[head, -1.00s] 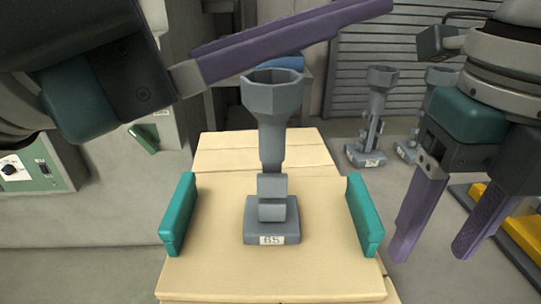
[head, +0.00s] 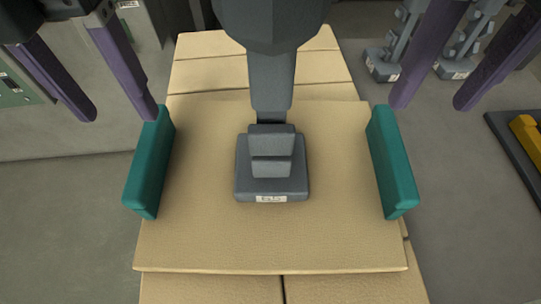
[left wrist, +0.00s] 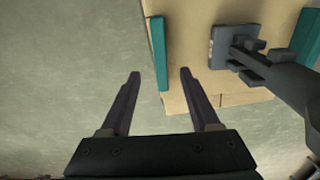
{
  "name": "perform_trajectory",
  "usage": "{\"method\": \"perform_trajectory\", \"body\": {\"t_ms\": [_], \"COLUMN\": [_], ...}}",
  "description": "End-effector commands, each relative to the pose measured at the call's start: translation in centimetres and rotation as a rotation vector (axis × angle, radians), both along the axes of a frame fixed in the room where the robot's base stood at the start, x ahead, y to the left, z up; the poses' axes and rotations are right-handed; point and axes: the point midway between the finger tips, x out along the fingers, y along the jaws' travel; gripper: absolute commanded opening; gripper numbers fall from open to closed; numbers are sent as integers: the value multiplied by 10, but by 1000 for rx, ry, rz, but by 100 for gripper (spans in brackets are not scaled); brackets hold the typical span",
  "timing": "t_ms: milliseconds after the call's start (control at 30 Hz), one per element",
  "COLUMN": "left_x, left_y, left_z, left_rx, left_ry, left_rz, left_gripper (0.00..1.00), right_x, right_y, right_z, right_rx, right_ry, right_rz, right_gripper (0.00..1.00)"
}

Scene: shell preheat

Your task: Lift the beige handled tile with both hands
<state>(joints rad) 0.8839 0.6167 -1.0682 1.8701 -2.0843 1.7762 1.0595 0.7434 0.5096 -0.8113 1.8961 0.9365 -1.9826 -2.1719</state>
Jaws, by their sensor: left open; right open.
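The beige tile (head: 210,235) lies flat on a beige stack, with a teal handle on its left edge (head: 149,165) and another on its right edge (head: 391,165). A grey part (head: 271,175) with a white label stands in its middle; its top is cut off. My left gripper (head: 122,118) is open and empty at the left handle's far end. In the left wrist view its fingers (left wrist: 160,75) point toward the tile's edge, with the left handle (left wrist: 158,55) lying between their lines. My right gripper (head: 428,106) is open and empty near the right handle's far end.
Several beige blocks (head: 215,290) lie beneath and around the tile. More grey parts (head: 383,62) stand on the floor at the back right. A yellow object (head: 527,135) on a dark base lies at the far right. Floor is clear beside both handles.

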Motion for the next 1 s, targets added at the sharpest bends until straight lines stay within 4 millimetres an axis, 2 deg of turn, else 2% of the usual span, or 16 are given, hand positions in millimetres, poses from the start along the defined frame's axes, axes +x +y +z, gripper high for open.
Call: {"method": "perform_trajectory", "body": {"t_ms": [167,600,800,1000], "left_x": [-1,-1,0,0], "left_y": [0,-1,-1,-1], "left_z": [-13,-84,-98,-100], "left_rx": [-1,-2,-4,-3], "left_ry": [4,5,1,1], "left_rz": [1,0,-2,-2], "left_gripper": [62,62,62,62], "right_x": [0,-1,0,0], "right_y": [0,0,0,0], "right_z": [-12,-83,-98,-99], "right_rx": [0,1,0,0], "right_ry": [3,4,2,0], "right_rz": [-2,-1,0,1], "right_gripper": [62,62,62,62]}}
